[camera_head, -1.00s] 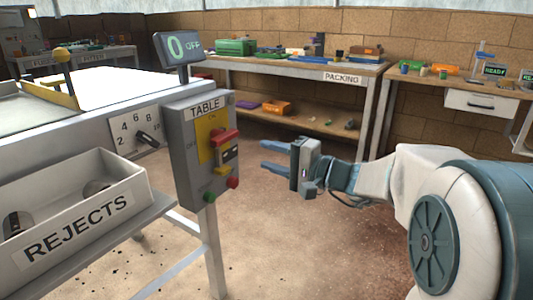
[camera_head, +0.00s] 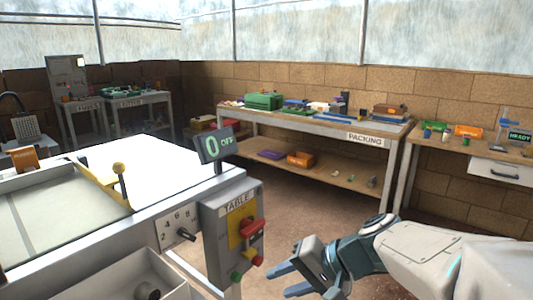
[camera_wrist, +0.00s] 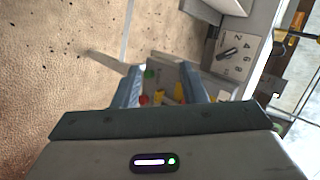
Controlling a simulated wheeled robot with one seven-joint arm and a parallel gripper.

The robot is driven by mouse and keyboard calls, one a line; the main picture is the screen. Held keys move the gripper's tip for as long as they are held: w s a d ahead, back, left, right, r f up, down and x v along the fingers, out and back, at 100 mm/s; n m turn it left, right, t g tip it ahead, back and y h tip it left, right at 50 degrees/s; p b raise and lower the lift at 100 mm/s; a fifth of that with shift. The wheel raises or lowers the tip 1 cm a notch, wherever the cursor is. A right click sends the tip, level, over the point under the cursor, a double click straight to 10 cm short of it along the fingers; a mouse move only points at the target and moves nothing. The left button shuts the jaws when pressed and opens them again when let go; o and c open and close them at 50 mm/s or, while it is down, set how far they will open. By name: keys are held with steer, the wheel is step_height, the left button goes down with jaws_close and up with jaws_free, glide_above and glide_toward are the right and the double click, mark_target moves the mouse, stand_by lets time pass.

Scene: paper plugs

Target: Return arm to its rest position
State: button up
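My gripper (camera_head: 284,281) is at the lower middle of the head view, on my pale arm. Its two blue fingers are apart with nothing between them. The wrist view also shows the fingers (camera_wrist: 162,92) spread. The grey TABLE control box (camera_head: 232,240) stands left of my gripper, apart from it in the head view. In the wrist view the box (camera_wrist: 172,76) lies beyond the fingertips. It carries a red switch on a yellow plate, and green and red buttons. The display (camera_head: 216,146) above it reads 0 OFF.
The machine table (camera_head: 130,215) with a numbered dial (camera_head: 178,229) fills the left. A pale bin (camera_head: 120,280) is cut off at the bottom. The PACKING bench (camera_head: 300,119) stands at the back, with another bench (camera_head: 460,150) at right. Brown floor lies between.

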steer(key=s+d+r+n+h+p, duration=0.1)
steer(key=s+d+r+h+p, duration=0.3)
steer(key=r+p, duration=0.3)
steer(key=s+d+r+n+h+p, duration=0.2)
steer(key=s+d+r+h+p, duration=0.3)
steer(key=p, duration=0.7)
step_height(320, 180, up, 3)
steer(key=shift+d+g, duration=0.4)
steer(key=shift+d, duration=0.6)
